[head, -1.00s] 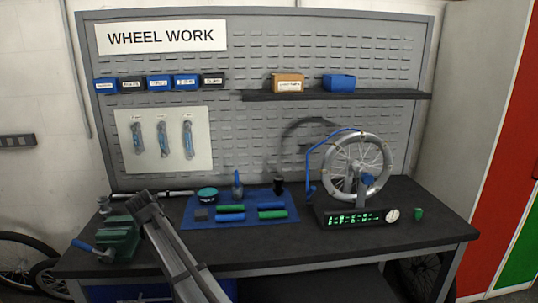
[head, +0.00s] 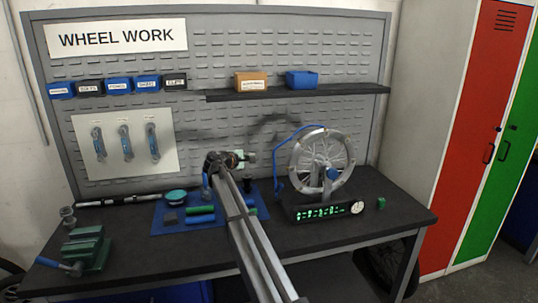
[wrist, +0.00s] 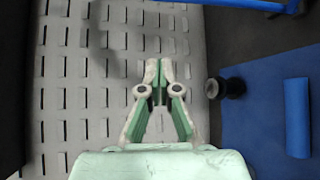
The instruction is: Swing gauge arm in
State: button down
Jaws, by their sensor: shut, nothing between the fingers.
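The gauge arm (head: 278,165) is a thin blue bent rod. It rises left of the spoked wheel (head: 292,165) on the truing stand and curves over the wheel's top. My gripper (head: 251,158) is left of the rod in the head view, apart from it as far as I can see. In the wrist view my gripper (wrist: 160,66) has its green and white fingers together with nothing between them. A blue bar (wrist: 245,4) crosses the top right there; I cannot tell if it is the gauge arm.
The stand's base has a lit green display (head: 320,212) and a dial (head: 357,208). A blue mat (head: 165,222) with handles and a dark cup (wrist: 230,87) is on the bench. A green vise (head: 85,250) stands left. A shelf (head: 330,95) hangs above.

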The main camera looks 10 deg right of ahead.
dwell(0.3)
jog(key=p+x, duration=0.4)
jog(key=x, duration=0.6)
jog(key=shift+s+d+r+p, duration=0.2)
jog(key=shift+s+d, duration=0.1)
jog(key=shift+s, duration=0.25)
jog(key=shift+s+d+r+p, duration=0.1)
jog(key=shift+s+d+r, duration=0.15)
jog(key=shift+s, duration=0.3)
jog(key=shift+s+d+r+p, duration=0.15)
jog(key=shift+s+d, duration=0.15)
jog(key=shift+s, duration=0.25)
